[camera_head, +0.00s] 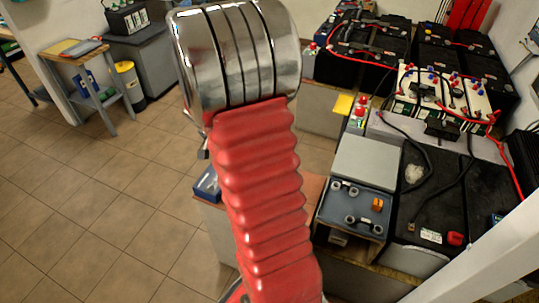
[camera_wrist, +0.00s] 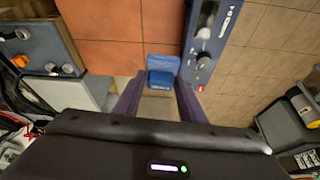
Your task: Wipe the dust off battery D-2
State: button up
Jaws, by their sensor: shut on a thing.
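My gripper (camera_wrist: 161,84) shows in the wrist view as two dark fingers, shut on a blue block-like thing (camera_wrist: 162,77), perhaps a sponge or folded cloth. In the head view my red-sleeved arm hides the gripper. No label D-2 is readable, so I cannot tell which battery it is. At the right in the head view, a black battery (camera_head: 451,207) has a pale grey patch (camera_head: 414,173) on top, which may be dust. Left of it stands a blue-grey battery (camera_head: 350,212) with an orange cap; what looks like it shows at left in the wrist view (camera_wrist: 38,58).
A blue device with knobs (camera_wrist: 205,45) lies on the reddish-brown surface (camera_wrist: 110,50) below my gripper. Cables and batteries with red and blue caps (camera_head: 440,92) crowd the back right. A pale post (camera_head: 480,252) crosses the lower right. The tiled floor (camera_head: 110,190) at left is clear.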

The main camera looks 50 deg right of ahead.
jog(key=w+a+r+n+t+y, duration=0.1)
jog(key=w+a+r+n, duration=0.2)
jog(key=a, duration=0.7)
jog(key=w+a+r+n+t+y, duration=0.1)
jog(key=w+a+r+n+y, duration=0.1)
jog(key=w+a+n, duration=0.5)
jog(key=w+a+r+n+t+y, duration=0.1)
jog(key=w+a+r+n, duration=0.3)
jog(key=a, duration=1.1)
jog(key=w+n+t, duration=0.1)
jog(key=n, duration=0.1)
jog(key=shift+a+n+y, duration=0.2)
jog(key=shift+n+y, duration=0.1)
jog(key=shift+w, duration=0.1)
